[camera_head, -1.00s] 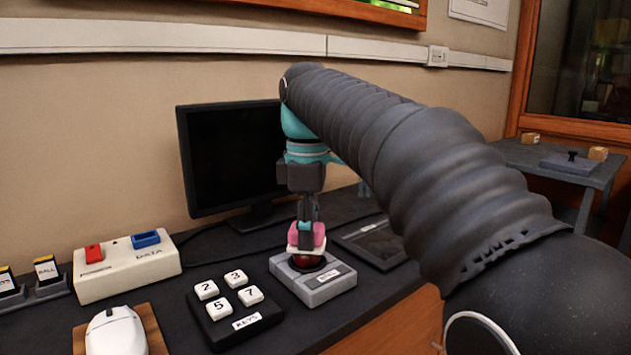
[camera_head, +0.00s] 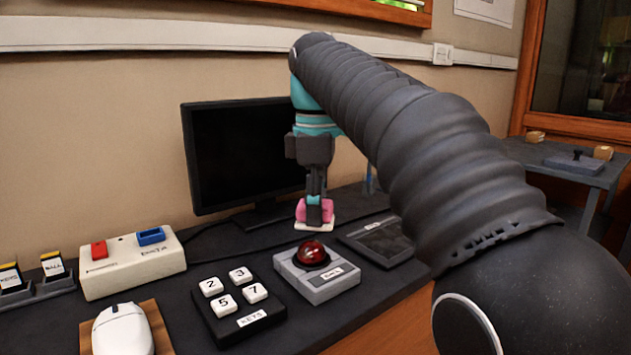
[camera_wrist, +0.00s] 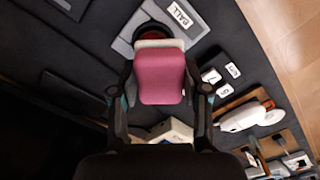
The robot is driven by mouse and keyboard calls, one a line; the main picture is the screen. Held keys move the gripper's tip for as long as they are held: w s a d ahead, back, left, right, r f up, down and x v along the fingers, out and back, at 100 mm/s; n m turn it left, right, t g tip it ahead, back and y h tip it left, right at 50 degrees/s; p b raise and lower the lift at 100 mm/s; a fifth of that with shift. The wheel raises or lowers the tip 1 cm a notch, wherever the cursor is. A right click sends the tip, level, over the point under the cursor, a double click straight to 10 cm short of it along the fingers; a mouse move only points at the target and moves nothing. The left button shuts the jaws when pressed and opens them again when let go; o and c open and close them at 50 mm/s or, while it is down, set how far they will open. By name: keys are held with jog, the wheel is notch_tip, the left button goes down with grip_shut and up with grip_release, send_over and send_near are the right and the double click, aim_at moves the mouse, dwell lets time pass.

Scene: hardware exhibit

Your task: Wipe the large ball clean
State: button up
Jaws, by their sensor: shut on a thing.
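The large ball (camera_head: 312,251) is dark red and glossy. It sits in a round socket on a grey box (camera_head: 336,288) with a white label. My gripper (camera_head: 314,208) is shut on a pink wiper (camera_head: 300,210) with a white pad underneath. The wiper is upright, above and behind the ball in the head view, apart from it. The wrist view shows the wiper (camera_wrist: 160,78) between my two fingers, its white pad edge overlapping the ball (camera_wrist: 153,29), which is mostly hidden there. The box label (camera_wrist: 181,14) reads BALL in that view.
A key pad (camera_head: 238,302) with numbered white keys stands left of the box. A mouse (camera_head: 122,330) on a brown mat, a beige box (camera_head: 132,268) with red and blue parts, and a monitor (camera_head: 240,155) stand nearby. A dark flat panel (camera_head: 375,240) lies right.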

jog(key=shift+r, duration=2.05)
